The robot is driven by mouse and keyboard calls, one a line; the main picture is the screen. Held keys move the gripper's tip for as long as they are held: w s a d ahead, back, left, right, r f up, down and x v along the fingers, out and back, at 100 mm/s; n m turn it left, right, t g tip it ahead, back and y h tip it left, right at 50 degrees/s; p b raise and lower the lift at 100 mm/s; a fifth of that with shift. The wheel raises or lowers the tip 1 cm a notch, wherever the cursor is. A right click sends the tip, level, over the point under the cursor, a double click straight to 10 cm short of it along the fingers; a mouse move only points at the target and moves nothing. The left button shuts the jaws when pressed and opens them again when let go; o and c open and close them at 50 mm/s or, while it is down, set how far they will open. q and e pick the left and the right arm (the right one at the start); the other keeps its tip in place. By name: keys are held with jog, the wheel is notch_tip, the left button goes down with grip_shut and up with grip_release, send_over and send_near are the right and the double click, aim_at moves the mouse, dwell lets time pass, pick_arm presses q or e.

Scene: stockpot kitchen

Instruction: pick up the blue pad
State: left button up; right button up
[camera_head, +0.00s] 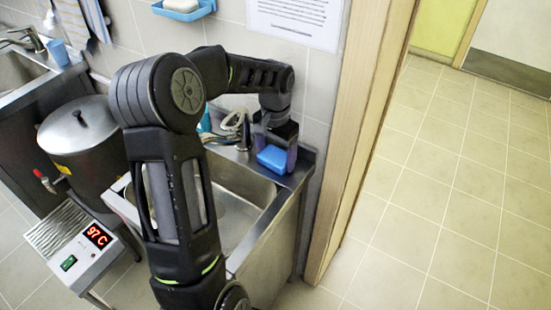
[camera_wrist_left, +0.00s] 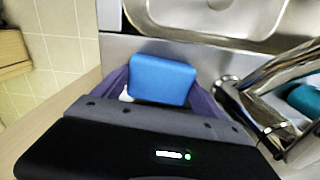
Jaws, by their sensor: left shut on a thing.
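The blue pad (camera_head: 272,158) is at the back right corner of the metal sink, near the wall. It also shows in the left wrist view (camera_wrist_left: 162,79), between the two purple fingers. My left gripper (camera_head: 277,156) is shut on the blue pad. A small white patch shows at the pad's lower left in the wrist view; I cannot tell what it is. The gripper body hides the pad's near part. My right gripper is not in view.
The sink (camera_head: 258,187) lies under my left arm. A metal faucet (camera_wrist_left: 262,105) stands right beside the gripper. A lidded pot (camera_head: 78,135) and a heater reading 97 C (camera_head: 85,250) are at left. A wooden door frame (camera_head: 350,130) rises at right, with open floor beyond.

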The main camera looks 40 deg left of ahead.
aim_at(275, 155)
pick_arm(q)
jog(key=c, duration=0.5)
jog(key=shift+r, duration=0.15)
notch_tip(275, 155, up, 10)
jog(key=shift+f+b, duration=0.15)
jog(key=shift+b, duration=0.3)
